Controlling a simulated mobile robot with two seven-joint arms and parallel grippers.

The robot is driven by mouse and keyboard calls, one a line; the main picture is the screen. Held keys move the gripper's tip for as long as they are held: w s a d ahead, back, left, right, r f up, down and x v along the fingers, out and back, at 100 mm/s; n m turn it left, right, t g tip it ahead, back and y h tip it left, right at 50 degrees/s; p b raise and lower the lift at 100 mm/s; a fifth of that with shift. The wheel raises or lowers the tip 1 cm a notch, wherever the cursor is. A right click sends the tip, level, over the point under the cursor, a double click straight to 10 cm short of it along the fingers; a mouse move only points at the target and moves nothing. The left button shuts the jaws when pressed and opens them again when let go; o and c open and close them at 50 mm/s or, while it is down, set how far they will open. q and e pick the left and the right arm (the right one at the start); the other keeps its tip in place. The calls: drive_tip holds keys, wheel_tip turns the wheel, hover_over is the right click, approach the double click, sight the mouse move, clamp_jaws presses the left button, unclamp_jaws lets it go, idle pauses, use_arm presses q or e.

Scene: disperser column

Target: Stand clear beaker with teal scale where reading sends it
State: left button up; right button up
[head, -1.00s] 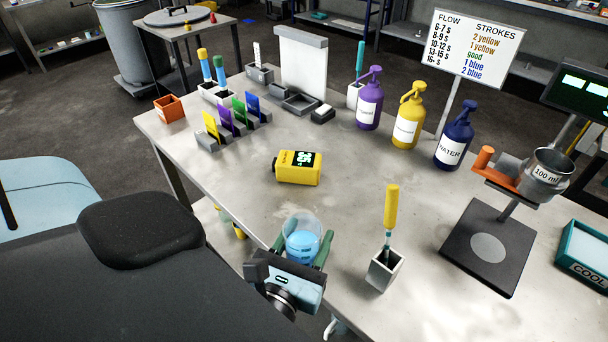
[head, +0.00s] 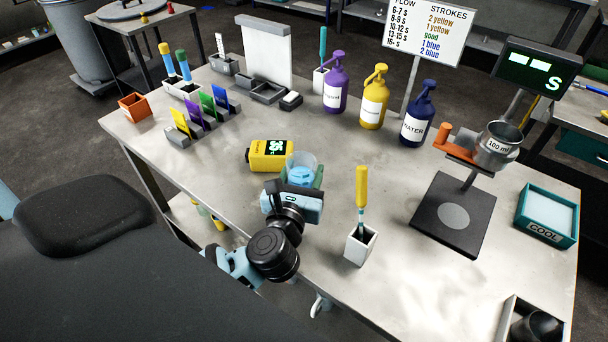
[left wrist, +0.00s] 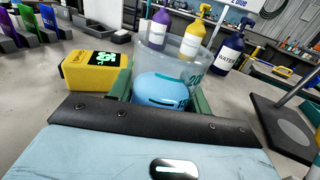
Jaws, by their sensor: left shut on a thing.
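The clear beaker (head: 302,159) holds blue liquid and stands about upright. Its teal marks show in the left wrist view (left wrist: 193,72). My left gripper (head: 303,174) is shut on the beaker, one green finger on each side, near the table's front edge. I cannot tell whether the beaker's base touches the table. A yellow handheld meter (head: 266,155) lies just left of the beaker; it also shows in the left wrist view (left wrist: 88,72). Its lit display has green digits too small to read surely. My right gripper is out of view.
A teal tray marked COOL (head: 546,218) is at the right. A dark stand with a 100 ml cup (head: 497,147) is right of centre. A white holder with a yellow-handled brush (head: 360,244) is near. Purple, yellow and navy pump bottles (head: 416,115) stand behind, by the FLOW/STROKES board (head: 428,30).

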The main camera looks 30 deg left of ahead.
use_arm(q)
drive_tip(key=shift+x, duration=1.15)
drive_tip(key=shift+f, duration=1.85)
drive_tip(key=shift+f+b, duration=0.25)
drive_tip(key=shift+b, duration=0.1)
drive_tip(key=o, duration=1)
drive_tip(key=shift+c, duration=0.2)
drive_tip(key=shift+o, duration=0.3)
drive_tip(key=shift+r, duration=0.1)
